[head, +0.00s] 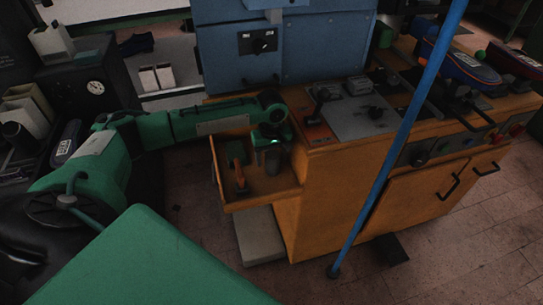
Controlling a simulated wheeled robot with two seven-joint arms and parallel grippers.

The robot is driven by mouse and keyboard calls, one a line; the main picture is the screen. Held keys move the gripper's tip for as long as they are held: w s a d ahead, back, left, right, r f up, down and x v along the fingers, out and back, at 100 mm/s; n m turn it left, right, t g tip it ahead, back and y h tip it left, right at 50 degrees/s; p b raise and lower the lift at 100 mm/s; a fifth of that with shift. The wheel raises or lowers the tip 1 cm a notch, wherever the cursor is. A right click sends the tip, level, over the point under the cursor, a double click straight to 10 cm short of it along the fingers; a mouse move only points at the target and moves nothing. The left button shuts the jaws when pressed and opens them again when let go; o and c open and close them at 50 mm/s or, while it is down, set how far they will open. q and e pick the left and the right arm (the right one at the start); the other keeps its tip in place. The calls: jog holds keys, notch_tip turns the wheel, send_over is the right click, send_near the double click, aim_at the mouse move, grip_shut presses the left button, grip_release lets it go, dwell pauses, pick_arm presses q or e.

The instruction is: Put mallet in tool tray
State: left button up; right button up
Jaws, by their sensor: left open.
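The tool tray (217,183) is an orange, open-topped box at the left end of the orange press cabinet. A tool with an orange handle (240,181) and a darker upper part is inside it, near its left wall; it looks like the mallet, but the picture is too dark to be sure. It seems to stand upright or lean. My left gripper (272,160) points down over the right part of the tray. It is open and apart from the orange handle, to its right. Its fingertips are dark and hard to make out. My right gripper is not in view.
The blue press housing (262,45) rises behind the tray. A grey plate with small parts (352,116) lies on the cabinet top. A blue pole (400,140) slants in front of the cabinet. A pale block (259,236) is below the tray. Floor is clear at right.

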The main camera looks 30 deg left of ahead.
aim_at(272, 151)
pick_arm(q)
jog(key=shift+r, duration=0.1)
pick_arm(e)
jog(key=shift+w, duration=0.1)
pick_arm(q)
notch_tip(272, 151, up, 4)
jog(key=shift+f, duration=0.25)
notch_tip(272, 151, up, 8)
jog(key=shift+r+p, duration=0.25)
jog(key=shift+p, duration=0.2)
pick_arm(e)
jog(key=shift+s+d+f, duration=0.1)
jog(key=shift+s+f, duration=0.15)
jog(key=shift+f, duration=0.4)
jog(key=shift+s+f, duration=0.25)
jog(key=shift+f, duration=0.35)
